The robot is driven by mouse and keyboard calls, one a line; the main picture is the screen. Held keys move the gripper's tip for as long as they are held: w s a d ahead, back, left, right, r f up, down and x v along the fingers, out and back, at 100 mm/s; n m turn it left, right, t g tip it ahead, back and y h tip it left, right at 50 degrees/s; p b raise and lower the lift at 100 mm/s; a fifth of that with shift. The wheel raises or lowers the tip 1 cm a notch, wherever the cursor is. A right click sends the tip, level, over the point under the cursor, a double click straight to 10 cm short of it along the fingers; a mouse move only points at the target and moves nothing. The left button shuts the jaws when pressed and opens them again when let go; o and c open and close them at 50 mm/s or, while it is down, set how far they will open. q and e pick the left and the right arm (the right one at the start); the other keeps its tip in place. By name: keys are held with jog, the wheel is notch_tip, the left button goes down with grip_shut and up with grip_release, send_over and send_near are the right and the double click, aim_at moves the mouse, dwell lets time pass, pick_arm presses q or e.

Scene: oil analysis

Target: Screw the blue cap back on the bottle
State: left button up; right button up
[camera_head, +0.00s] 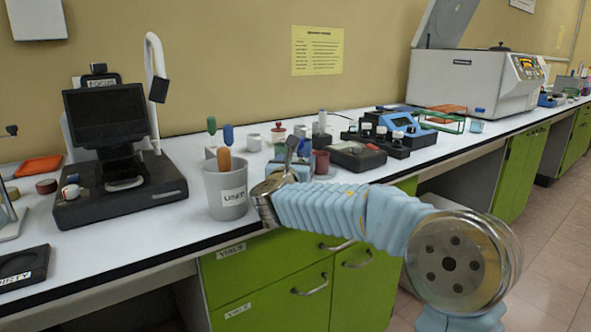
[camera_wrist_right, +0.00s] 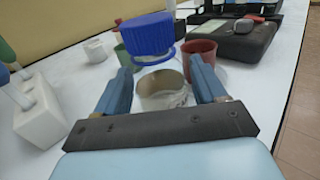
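The blue cap (camera_wrist_right: 147,36) is ribbed and slightly tilted. In the right wrist view it shows above and beyond an open-mouthed round container (camera_wrist_right: 162,88), with a visible gap between them. I cannot tell what holds the cap up. The container, which may be the bottle, shows between the two blue fingers of my right gripper (camera_wrist_right: 159,68). The fingers are spread apart, and contact with the container or cap is not clear. In the head view my right wrist covers most of this spot. My left gripper is out of view.
A red cup (camera_wrist_right: 198,60) and a green cup (camera_wrist_right: 128,60) stand close on either side. A white block (camera_wrist_right: 38,115) is at left. Black devices (camera_head: 357,155) lie to the right.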

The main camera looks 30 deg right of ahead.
jog(key=c, duration=0.9)
jog(key=shift+r, duration=0.65)
notch_tip(320, 180, up, 2)
jog(key=shift+s+r, duration=0.15)
jog(key=shift+r, duration=0.1)
jog(key=s+d+r, duration=0.1)
jog(key=s+r, duration=0.8)
jog(key=s, duration=0.4)
jog(key=shift+s, duration=0.35)
jog(key=shift+r, duration=0.1)
